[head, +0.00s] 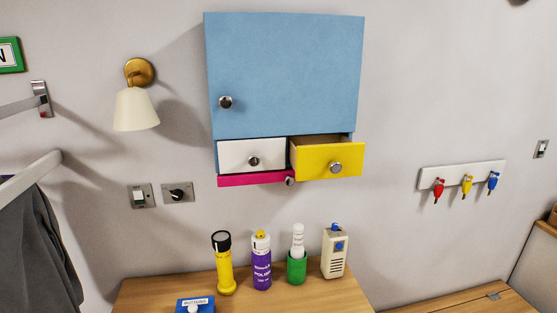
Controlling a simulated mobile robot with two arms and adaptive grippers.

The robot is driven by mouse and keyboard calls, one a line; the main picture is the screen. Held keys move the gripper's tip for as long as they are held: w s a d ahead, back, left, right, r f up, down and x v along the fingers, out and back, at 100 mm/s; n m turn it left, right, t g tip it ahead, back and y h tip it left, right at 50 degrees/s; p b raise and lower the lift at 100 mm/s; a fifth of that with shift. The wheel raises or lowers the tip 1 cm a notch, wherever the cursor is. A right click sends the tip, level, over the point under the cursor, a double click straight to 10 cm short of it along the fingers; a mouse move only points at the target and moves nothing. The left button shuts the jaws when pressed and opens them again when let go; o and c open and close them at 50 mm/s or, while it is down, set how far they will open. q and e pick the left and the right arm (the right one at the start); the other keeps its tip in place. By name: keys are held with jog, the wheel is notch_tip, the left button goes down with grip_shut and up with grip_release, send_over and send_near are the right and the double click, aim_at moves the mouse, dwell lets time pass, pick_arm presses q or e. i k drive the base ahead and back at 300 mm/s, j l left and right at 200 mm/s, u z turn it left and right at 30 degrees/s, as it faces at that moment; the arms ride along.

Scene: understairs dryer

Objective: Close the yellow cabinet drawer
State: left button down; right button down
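The yellow drawer (345,160) is at the lower right of the blue wall cabinet (285,75). It is pulled out, and part of its open inside shows above its front. A round metal knob (336,167) sits on its yellow front. A white drawer (253,154) is beside it on the left, and a magenta drawer (250,180) is below the white one. The cabinet's blue door looks shut. Neither of my grippers is in view.
Below the cabinet, a wooden surface (160,292) holds a yellow flashlight (225,265), a purple spray can (261,265), a green cup (297,268) and a beige device (334,255). A wall lamp (136,108) juts out left of the cabinet. The wall right of the drawer is clear up to the key rack (460,176).

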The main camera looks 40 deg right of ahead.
aim_at(312, 158)
jog(key=z, duration=1.7)
